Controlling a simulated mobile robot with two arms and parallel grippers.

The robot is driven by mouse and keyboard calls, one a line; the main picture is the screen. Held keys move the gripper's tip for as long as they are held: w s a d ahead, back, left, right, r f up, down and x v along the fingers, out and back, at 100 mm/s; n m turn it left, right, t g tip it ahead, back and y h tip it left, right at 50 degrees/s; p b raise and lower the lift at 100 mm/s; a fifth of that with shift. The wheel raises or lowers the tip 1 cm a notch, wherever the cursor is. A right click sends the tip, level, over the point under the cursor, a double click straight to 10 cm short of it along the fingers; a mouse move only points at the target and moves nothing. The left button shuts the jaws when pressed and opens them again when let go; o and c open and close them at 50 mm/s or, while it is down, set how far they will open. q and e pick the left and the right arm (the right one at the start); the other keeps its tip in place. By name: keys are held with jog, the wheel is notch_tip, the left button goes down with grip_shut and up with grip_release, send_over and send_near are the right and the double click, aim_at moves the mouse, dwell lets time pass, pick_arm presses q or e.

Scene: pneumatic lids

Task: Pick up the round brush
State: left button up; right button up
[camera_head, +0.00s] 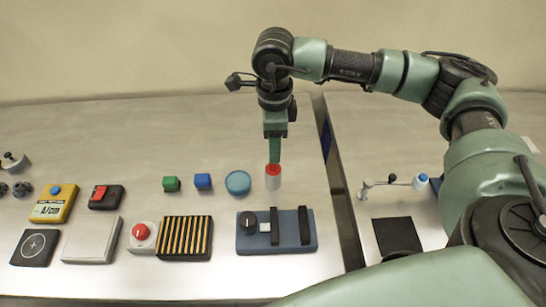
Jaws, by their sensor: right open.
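No thing in view is clearly a round brush. A short white cylinder with a red top (273,182) stands upright on the table, right of the blue round disc (238,183). My right gripper (274,160) points straight down just above the red top. Its green fingers are seen edge-on, so the gap between them does not show; it is open, and the cylinder stands on the table. Whether the fingertips touch the red top, I cannot tell. My left gripper is out of view.
In front are a blue block with black bars (276,249), a striped block (186,240) and a red button (141,231). A dark gap (340,190) divides the table; a black square (397,236) lies beyond.

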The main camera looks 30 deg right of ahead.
aim_at(273, 169)
jog(key=shift+s+f+p, duration=0.15)
jog(key=shift+f+p, duration=0.25)
notch_tip(273, 169, down, 4)
jog(key=shift+a+r+p, duration=0.1)
jog(key=shift+a+p, duration=0.05)
jog(key=shift+p, duration=0.75)
jog(key=shift+f, duration=0.4)
grip_shut()
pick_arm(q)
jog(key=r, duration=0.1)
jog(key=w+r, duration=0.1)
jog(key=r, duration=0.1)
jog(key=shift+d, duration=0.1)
pick_arm(e)
jog(key=shift+r, duration=0.1)
